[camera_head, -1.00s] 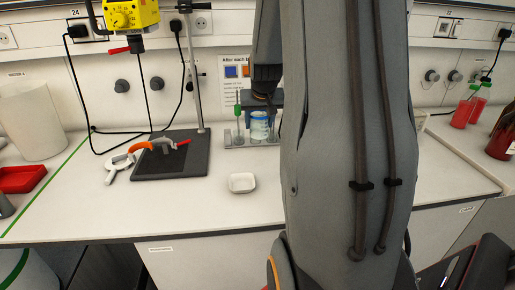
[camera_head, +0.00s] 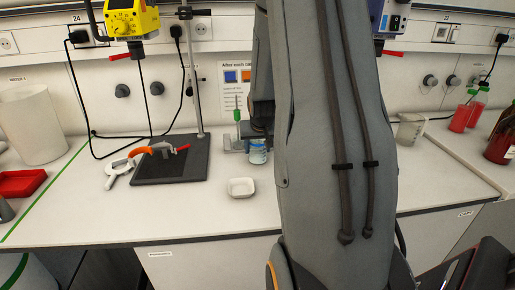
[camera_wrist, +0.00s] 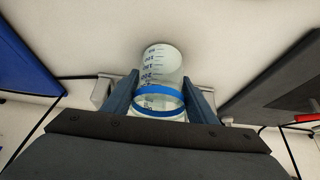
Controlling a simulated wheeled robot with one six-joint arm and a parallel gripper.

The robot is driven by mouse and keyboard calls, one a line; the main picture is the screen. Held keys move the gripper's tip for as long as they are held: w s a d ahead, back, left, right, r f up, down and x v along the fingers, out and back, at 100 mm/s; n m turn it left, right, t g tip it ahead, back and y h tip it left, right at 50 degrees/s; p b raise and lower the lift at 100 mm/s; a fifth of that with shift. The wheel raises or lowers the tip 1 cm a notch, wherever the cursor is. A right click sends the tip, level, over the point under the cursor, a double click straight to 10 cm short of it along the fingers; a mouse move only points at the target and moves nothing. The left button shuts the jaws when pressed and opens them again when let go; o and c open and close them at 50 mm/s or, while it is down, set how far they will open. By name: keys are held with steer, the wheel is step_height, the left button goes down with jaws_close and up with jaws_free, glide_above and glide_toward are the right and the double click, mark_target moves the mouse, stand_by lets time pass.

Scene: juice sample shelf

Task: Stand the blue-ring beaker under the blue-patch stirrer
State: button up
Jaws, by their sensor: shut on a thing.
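The blue-ring beaker (camera_head: 258,152) is a clear graduated beaker with a blue band, in front of a small grey rack left of my arm. In the wrist view the beaker (camera_wrist: 160,68) sits between the two fingers of my gripper (camera_wrist: 162,92), which is shut on it. In the head view my arm hides most of the gripper. The blue-patch stirrer (camera_head: 392,20) hangs at the upper right, partly behind my arm, with a red lever below. Its base is hidden in the head view.
A yellow stirrer (camera_head: 130,18) stands at left over a dark base plate (camera_head: 185,168) with an orange-and-grey clamp. A white dish (camera_head: 241,187) lies at the bench front. A beaker (camera_head: 410,130), red bottles (camera_head: 462,117) and a brown bottle (camera_head: 502,135) stand at right.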

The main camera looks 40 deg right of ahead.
steer(key=shift+f, duration=0.1)
steer(key=o, duration=1.3)
